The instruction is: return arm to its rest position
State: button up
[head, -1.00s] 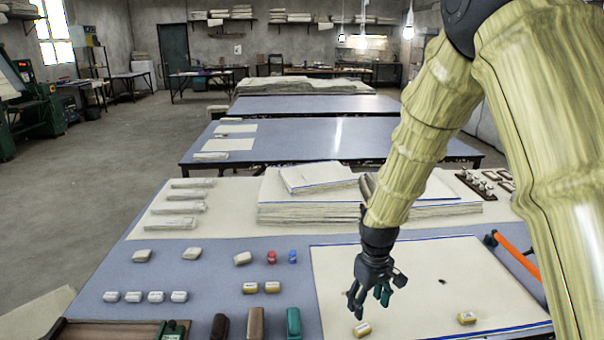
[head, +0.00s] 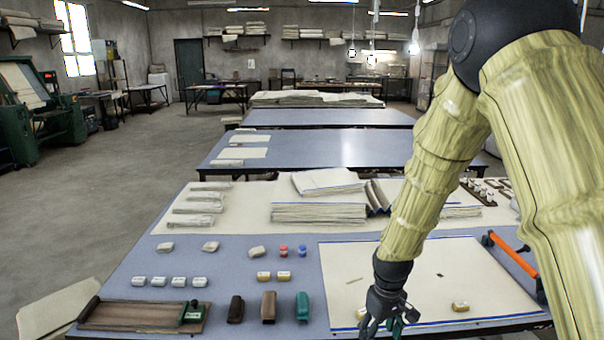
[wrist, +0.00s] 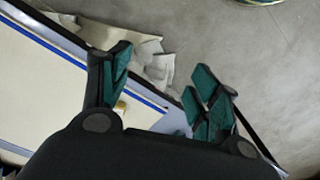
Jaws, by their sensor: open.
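My gripper (head: 388,325) hangs from my yellow-sleeved arm at the lower middle of the head view, over the front left part of the cream cloth (head: 420,265) with blue edging. In the wrist view my gripper (wrist: 160,92) has its two green-padded fingers spread apart with nothing between them. The cloth (wrist: 65,65) lies at the left there, with the table's edge and the grey floor beyond. A yellow and white block (head: 460,306) lies on the cloth right of my gripper. Another small yellow block is mostly hidden behind the fingers in the head view.
An orange-handled bar (head: 513,255) lies right of the cloth. Dark, brown and green blocks (head: 302,307) stand left of it, beside a wooden tray (head: 120,315). Cloth stacks (head: 318,213) are at the back. Crumpled pale cloth (wrist: 150,62) lies on the floor in the wrist view.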

jog(key=s+f+m, duration=0.1)
jog(key=s+f, duration=0.7)
jog(key=f, duration=0.4)
jog(key=s+d+f+m, duration=0.1)
jog(key=s+f, duration=0.4)
jog(key=s, duration=0.4)
jog(key=s+d+f+m, duration=0.1)
jog(key=s+f, duration=0.3)
jog(key=s, duration=0.5)
jog(key=s+d+f+m, duration=0.1)
jog(key=s+f+m, duration=0.1)
jog(key=s+f, duration=0.3)
jog(key=s, duration=0.3)
jog(key=shift+s+f, duration=0.3)
jog(key=shift+s, duration=0.1)
